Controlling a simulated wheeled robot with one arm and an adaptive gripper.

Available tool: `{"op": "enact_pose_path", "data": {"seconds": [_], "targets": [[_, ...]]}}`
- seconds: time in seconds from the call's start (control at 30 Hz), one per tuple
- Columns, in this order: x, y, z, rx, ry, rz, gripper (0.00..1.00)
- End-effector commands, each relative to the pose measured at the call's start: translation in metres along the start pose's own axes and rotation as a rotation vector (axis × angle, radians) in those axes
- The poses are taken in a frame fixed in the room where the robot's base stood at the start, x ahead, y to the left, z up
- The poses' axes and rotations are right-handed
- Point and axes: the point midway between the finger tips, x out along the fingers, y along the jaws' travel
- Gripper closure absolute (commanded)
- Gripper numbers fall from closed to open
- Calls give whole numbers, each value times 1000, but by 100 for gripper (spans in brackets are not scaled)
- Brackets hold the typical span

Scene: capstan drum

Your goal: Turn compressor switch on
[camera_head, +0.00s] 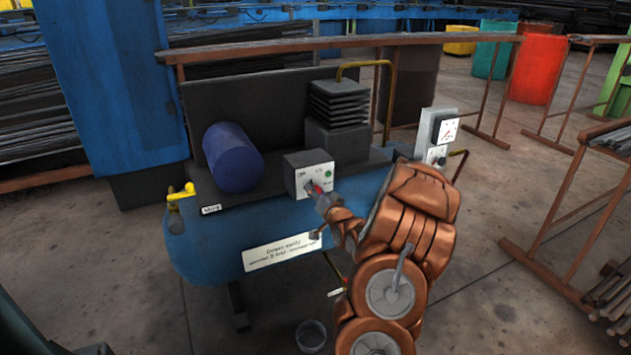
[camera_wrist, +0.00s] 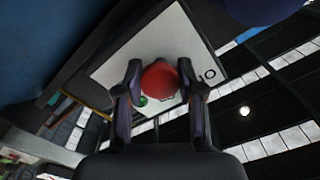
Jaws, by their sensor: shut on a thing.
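The compressor's switch box (camera_head: 306,174) is dark with a white front plate and sits on the blue tank's top deck. A red knob, the switch, is on the plate; in the wrist view the red knob (camera_wrist: 160,80) sits between my two fingers. My gripper (camera_head: 318,192) is at the front of the box, shut on the red knob. A green light (camera_head: 328,174) shows to the right of the knob on the plate. The knob's pointer and its exact setting are hidden by my fingers.
The blue tank (camera_head: 215,245) carries a blue motor cylinder (camera_head: 232,157) and a black finned block (camera_head: 340,103). A yellow valve handle (camera_head: 181,192) is at its left end. A gauge box (camera_head: 438,132) stands at right.

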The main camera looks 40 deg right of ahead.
Motion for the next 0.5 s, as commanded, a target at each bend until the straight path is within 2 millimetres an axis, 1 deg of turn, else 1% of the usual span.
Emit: {"op": "enact_pose_path", "data": {"seconds": [0.03,0.5], "targets": [[0,-3,-5,45,1,1,97],[0,-2,-2,489,0,-1,97]]}}
